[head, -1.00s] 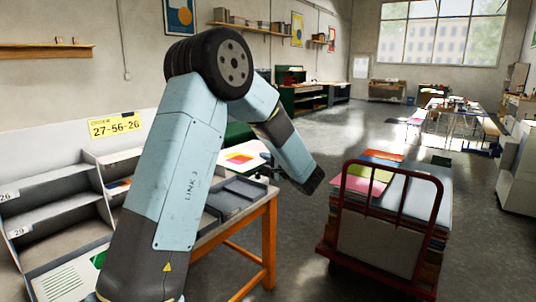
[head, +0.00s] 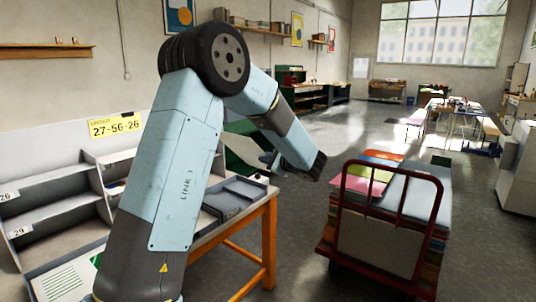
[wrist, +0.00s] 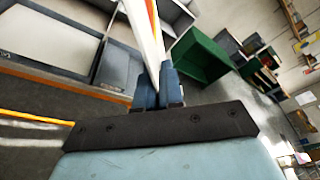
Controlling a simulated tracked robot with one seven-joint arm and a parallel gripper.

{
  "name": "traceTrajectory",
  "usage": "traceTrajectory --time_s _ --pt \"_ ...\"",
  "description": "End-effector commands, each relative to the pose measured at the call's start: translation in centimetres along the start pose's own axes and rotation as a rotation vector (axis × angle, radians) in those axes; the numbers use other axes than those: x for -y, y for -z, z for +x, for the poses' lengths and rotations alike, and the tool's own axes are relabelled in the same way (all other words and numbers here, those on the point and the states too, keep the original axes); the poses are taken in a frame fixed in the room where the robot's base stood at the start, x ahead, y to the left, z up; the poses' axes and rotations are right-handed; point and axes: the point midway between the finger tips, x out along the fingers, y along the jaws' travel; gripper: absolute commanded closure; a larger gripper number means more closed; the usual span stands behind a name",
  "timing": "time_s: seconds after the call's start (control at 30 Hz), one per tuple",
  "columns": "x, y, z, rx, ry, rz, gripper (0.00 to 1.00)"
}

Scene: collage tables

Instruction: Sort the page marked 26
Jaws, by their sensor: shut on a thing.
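In the wrist view my gripper (wrist: 158,92) is shut on a thin page (wrist: 150,30), seen nearly edge-on, white with an orange-red strip. No number on it can be read. A grey sorting rack (head: 60,185) stands at the left. Its shelf labels read 26 (head: 8,196) and 29 (head: 18,231). A yellow sign (head: 113,126) above reads 27-56-26.
A grey tray (head: 235,197) lies on the orange-legged table (head: 262,228). A green box (wrist: 200,58) is beyond my gripper. A red cart (head: 372,282) with stacked coloured sheets stands to the right, with open floor around it.

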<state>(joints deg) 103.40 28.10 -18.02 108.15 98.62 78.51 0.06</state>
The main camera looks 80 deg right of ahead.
Motion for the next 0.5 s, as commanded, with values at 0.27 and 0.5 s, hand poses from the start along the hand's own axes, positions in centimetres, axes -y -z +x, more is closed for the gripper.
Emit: traceTrajectory --time_s 0.27,0.5 --pt "-0.01 0.01 0.0 0.0 -0.002 0.009 1.0" --pt "0.0 0.04 0.01 0.0 -0.037 0.141 1.0"
